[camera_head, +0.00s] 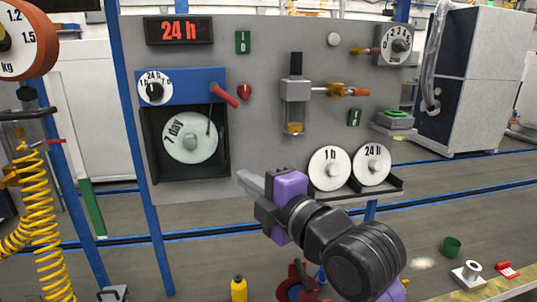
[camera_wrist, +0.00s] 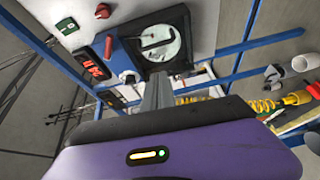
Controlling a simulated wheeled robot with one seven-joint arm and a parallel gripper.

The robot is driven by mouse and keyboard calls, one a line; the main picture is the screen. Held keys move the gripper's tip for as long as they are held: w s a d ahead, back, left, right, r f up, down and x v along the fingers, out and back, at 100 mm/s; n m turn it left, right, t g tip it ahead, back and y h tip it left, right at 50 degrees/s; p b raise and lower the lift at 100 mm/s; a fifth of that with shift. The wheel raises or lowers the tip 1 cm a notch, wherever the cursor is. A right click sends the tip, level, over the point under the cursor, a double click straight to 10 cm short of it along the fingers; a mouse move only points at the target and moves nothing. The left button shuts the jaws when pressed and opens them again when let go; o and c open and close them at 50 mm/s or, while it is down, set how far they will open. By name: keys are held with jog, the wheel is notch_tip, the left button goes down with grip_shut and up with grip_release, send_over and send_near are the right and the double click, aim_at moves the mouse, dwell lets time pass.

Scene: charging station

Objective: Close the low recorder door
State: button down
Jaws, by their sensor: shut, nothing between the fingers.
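The recorder has a blue top part (camera_head: 196,84) with a small 24 h dial and a red handle (camera_head: 224,95) at its right end. Below is its black case (camera_head: 150,150), with the white 7 day disc (camera_head: 188,144) exposed. The disc (camera_wrist: 160,43) and case also show in the wrist view, beyond my fingertips. I cannot tell for sure which part is the door; nothing covers the disc. My gripper (camera_head: 250,182) is shut and empty, to the lower right of the case and apart from it in the head view. Its fingers (camera_wrist: 158,90) point toward the recorder in the wrist view.
The 1 h disc (camera_head: 329,168) and 24 h disc (camera_head: 372,164) stand on a black shelf right of my gripper. A valve (camera_head: 296,100) with an orange-red handle sits above. A yellow coiled hose (camera_head: 35,190) hangs at the left. The space directly before the recorder looks clear.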

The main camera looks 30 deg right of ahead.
jog(key=shift+n, duration=0.4)
jog(key=w+p, duration=0.1)
jog(key=w, duration=0.5)
jog(key=w+p, duration=0.1)
jog(key=w, duration=0.4)
jog(key=shift+w+a, duration=0.2)
jog(key=shift+w, duration=0.2)
jog(key=shift+w+d+f+p, duration=0.15)
jog(key=shift+w+d+p, duration=0.2)
jog(key=shift+w, duration=0.25)
jog(key=shift+w+d+b, duration=0.9)
jog(key=shift+w+d, duration=0.15)
jog(key=shift+w, duration=0.05)
